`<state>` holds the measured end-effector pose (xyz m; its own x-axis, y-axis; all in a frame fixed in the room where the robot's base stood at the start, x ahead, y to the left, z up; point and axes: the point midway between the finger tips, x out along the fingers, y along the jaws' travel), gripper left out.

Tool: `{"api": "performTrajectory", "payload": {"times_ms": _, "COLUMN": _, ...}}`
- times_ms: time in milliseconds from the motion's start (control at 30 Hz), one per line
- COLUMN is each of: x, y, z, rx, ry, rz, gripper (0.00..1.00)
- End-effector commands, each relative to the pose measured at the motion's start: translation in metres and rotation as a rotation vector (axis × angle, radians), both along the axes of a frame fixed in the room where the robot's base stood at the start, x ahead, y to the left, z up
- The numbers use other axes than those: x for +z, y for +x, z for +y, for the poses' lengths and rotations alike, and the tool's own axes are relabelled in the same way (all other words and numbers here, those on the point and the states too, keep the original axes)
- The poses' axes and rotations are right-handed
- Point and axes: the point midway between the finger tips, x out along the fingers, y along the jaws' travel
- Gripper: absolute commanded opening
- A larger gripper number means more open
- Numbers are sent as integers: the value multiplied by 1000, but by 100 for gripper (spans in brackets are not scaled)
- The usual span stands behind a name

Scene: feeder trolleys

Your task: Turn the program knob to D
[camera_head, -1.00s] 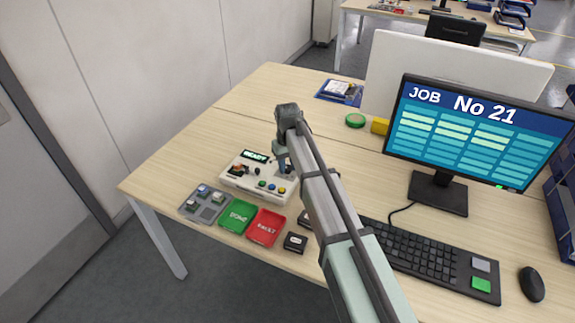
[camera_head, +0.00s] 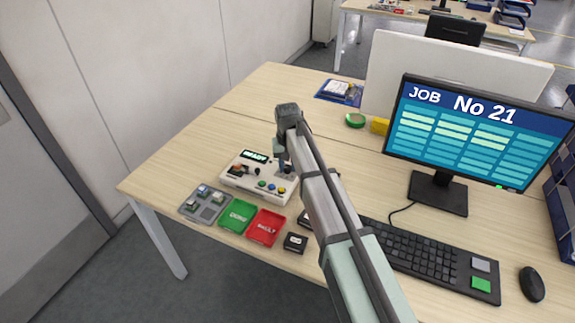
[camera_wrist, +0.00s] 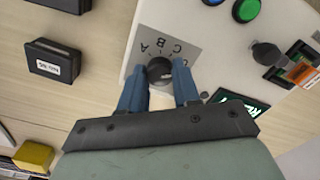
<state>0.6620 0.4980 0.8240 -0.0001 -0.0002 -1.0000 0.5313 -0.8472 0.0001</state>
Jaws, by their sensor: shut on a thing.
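The program knob (camera_wrist: 159,71) is a small dark round knob on a grey plate (camera_wrist: 188,30) of the white control box (camera_head: 237,183). The knob's pointer direction cannot be clearly read. In the head view my gripper (camera_head: 284,168) is at the right part of the box, and my arm hides some of it.
The box also carries a lit display (camera_head: 255,156), coloured buttons (camera_head: 271,187) and a dark lever (camera_wrist: 265,53). Green (camera_head: 238,215) and red (camera_head: 266,228) trays and a grey parts tray (camera_head: 204,204) lie in front. A monitor (camera_head: 480,130) reads "JOB No 21".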

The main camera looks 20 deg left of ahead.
Motion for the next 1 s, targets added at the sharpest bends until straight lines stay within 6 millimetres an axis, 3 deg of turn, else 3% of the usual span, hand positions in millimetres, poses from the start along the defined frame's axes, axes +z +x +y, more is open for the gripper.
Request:
{"api": "performTrajectory", "payload": {"times_ms": 300, "x": 0, "y": 0, "z": 0, "rx": 0, "ry": 0, "rz": 0, "gripper": 57}}
{"api": "performTrajectory", "payload": {"times_ms": 667, "x": 7, "y": 0, "z": 0, "rx": 1, "ry": 1, "rz": -1, "gripper": 57}}
{"api": "performTrajectory", "payload": {"times_ms": 1000, "x": 61, "y": 1, "z": 0, "rx": 0, "ry": 1, "rz": -2, "gripper": 57}}
